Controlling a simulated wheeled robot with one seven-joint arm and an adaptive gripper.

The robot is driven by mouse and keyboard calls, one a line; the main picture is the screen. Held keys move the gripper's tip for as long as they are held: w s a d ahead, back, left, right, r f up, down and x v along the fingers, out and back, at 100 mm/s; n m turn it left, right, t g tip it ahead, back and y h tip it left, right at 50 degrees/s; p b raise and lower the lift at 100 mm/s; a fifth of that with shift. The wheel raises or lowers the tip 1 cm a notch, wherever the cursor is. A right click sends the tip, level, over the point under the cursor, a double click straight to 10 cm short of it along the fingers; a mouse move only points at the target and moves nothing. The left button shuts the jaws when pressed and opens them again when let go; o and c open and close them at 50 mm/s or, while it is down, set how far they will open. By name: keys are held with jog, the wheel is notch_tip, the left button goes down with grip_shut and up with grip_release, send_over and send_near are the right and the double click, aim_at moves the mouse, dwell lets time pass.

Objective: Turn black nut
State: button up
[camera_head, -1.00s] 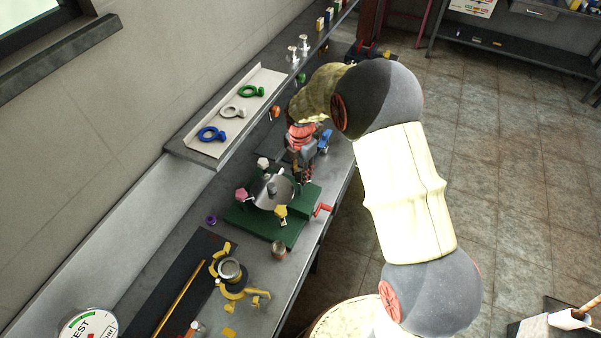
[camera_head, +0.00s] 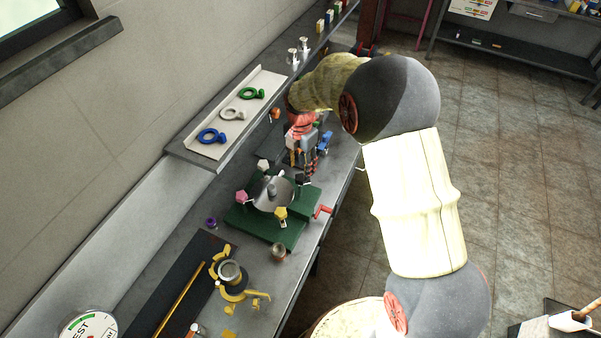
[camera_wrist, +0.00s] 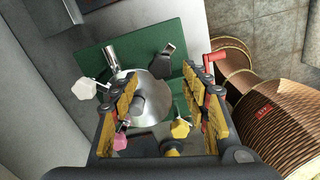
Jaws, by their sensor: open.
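The black nut (camera_wrist: 165,56) is at the far edge of the silver round lid (camera_wrist: 152,88) in the wrist view, between and beyond my fingertips. In the head view the black nut (camera_head: 302,179) shows as a small dark shape just below my gripper (camera_head: 307,166). The lid (camera_head: 266,197) sits on a green base (camera_head: 287,234) with white, pink and yellow nuts around it. In the wrist view my gripper (camera_wrist: 162,80) is open, its yellow-padded fingers apart and nothing between them. The fingers appear clear of the black nut.
A red crank handle (camera_head: 323,210) sticks out at the base's right side. The shelf (camera_head: 184,147) behind carries a tray with blue, white and green rings.

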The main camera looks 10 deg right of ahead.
aim_at(300, 177)
notch_tip(300, 177, up, 7)
dwell(0.3)
dwell(0.5)
jog(key=s+d+r+m+t+b, duration=0.1)
jog(key=s+r+m+t+b, duration=0.1)
jog(key=s+m, duration=0.6)
jog(key=s+d+r+m+t+b, duration=0.1)
jog(key=s+r+m+b, duration=0.2)
jog(key=s+m, duration=0.6)
jog(key=s+d+r+m+t+b, duration=0.2)
jog(key=s+m+b, duration=0.3)
jog(key=s, duration=0.9)
jog(key=m, duration=0.3)
jog(key=shift+r+m+t, duration=0.3)
